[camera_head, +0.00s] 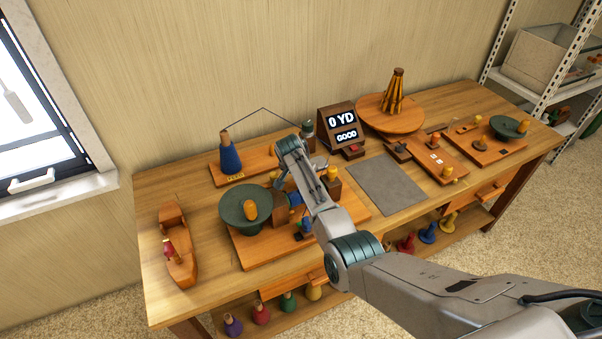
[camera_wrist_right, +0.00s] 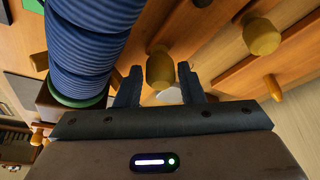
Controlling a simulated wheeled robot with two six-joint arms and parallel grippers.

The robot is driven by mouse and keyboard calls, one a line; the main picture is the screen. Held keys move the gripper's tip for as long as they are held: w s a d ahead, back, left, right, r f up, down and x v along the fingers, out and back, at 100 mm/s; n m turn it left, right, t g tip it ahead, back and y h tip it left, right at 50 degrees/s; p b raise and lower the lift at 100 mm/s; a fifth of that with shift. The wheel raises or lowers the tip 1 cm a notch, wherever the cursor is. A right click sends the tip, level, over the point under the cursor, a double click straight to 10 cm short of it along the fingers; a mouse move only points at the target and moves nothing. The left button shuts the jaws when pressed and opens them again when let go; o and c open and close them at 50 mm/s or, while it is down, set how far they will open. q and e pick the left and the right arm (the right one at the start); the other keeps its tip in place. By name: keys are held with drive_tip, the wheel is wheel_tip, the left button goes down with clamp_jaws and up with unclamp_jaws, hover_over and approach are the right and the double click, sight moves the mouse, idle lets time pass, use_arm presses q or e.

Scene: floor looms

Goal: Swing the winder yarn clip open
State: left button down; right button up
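The winder is on a wooden base (camera_head: 262,253) at the front left of the bench, with a green dish (camera_head: 243,212) and a yellow knob (camera_head: 332,173) on a wooden block. My right arm reaches over it and hides part of it. In the right wrist view, my right gripper (camera_wrist_right: 160,77) has its two dark fingers apart on either side of a yellow knob (camera_wrist_right: 160,65), with small gaps showing. Whether this knob belongs to the yarn clip, I cannot tell. A blue yarn-wound bobbin (camera_wrist_right: 86,40) stands close to the left finger. My left gripper is out of view.
A blue cone of yarn (camera_head: 231,158) stands behind the winder. A display (camera_head: 342,124) reads "0 YD" and "GOOD". A grey mat (camera_head: 388,186) lies clear to the right. A wooden boat-shaped shuttle (camera_head: 178,248) lies at the left. More yellow knobs (camera_wrist_right: 262,36) show in the wrist view.

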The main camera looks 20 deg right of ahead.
drive_tip(key=b+v, duration=0.1)
drive_tip(key=v, duration=0.9)
drive_tip(key=shift+r+b, duration=0.25)
drive_tip(key=shift+b, duration=0.15)
drive_tip(key=shift+s, duration=0.1)
